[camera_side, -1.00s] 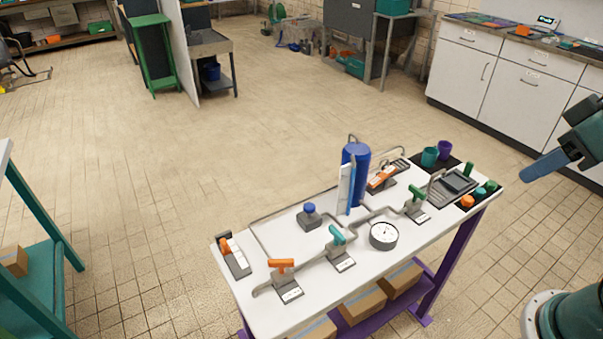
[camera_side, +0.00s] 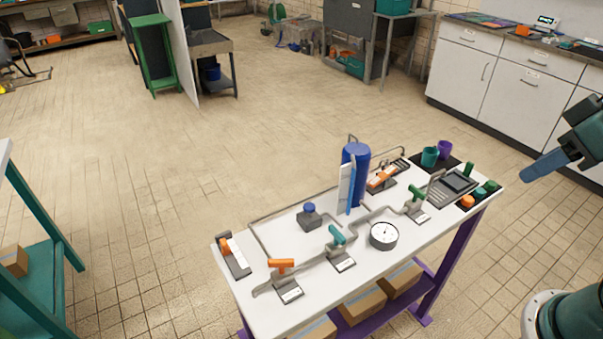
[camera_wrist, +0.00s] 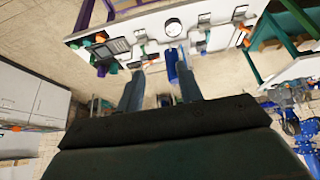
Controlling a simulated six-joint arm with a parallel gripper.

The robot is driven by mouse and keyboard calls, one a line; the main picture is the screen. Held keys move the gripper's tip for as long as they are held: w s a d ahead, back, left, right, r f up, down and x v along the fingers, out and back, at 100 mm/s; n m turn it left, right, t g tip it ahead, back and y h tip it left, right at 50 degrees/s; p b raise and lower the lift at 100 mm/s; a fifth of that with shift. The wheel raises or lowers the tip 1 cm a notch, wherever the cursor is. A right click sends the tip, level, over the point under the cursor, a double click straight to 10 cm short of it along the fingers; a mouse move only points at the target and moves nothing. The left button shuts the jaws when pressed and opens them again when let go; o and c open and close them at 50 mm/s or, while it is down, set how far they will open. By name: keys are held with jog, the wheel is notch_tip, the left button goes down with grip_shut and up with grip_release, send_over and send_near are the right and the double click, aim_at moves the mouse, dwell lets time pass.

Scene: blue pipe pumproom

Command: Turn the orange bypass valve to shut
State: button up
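Several orange-handled parts are on the white bench (camera_side: 290,240); their labels are too small to read, so I cannot tell which is the bypass valve. An orange T-handle (camera_side: 281,264) stands on the pipe at the front left. An orange piece (camera_side: 225,246) is on a panel at the left end. My gripper (camera_side: 540,167) is in the air right of the bench, away from all of them. In the wrist view, its fingers (camera_wrist: 160,84) are apart, with nothing between them.
A teal-handled valve (camera_side: 337,236), a green-handled valve (camera_side: 415,195) and a round gauge (camera_side: 384,235) share the bench piping. A small blue-topped block (camera_side: 309,215) stands mid-bench. Cups (camera_side: 430,156) and a grey device (camera_side: 458,182) occupy the right end.

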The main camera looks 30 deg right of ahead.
jog(key=shift+c, duration=0.3)
jog(key=shift+w, duration=0.1)
jog(key=c, duration=0.7)
jog(key=shift+w+a+r, duration=0.25)
jog(key=shift+w+a, duration=0.1)
jog(key=shift+w, duration=0.2)
grip_shut()
jog(key=w+a+f+n+g+y, duration=0.15)
jog(key=w+a+n, duration=0.3)
jog(key=w, duration=0.45)
jog(key=w+a+n+g+y, duration=0.25)
jog(key=w+a, duration=0.25)
jog(key=w, duration=0.5)
jog(key=w+a+f+n+g+y, duration=0.1)
jog(key=w+a+f+n+g, duration=0.1)
jog(key=f, duration=0.6)
jog(key=w+a+f+n+g+y, duration=0.2)
jog(key=w+a+f+n, duration=0.2)
jog(key=w+a+f, duration=0.2)
notch_tip(320, 180, down, 3)
jog(key=shift+w+a+r, duration=0.15)
jog(key=shift+w+a, duration=0.15)
jog(key=shift+w, duration=0.95)
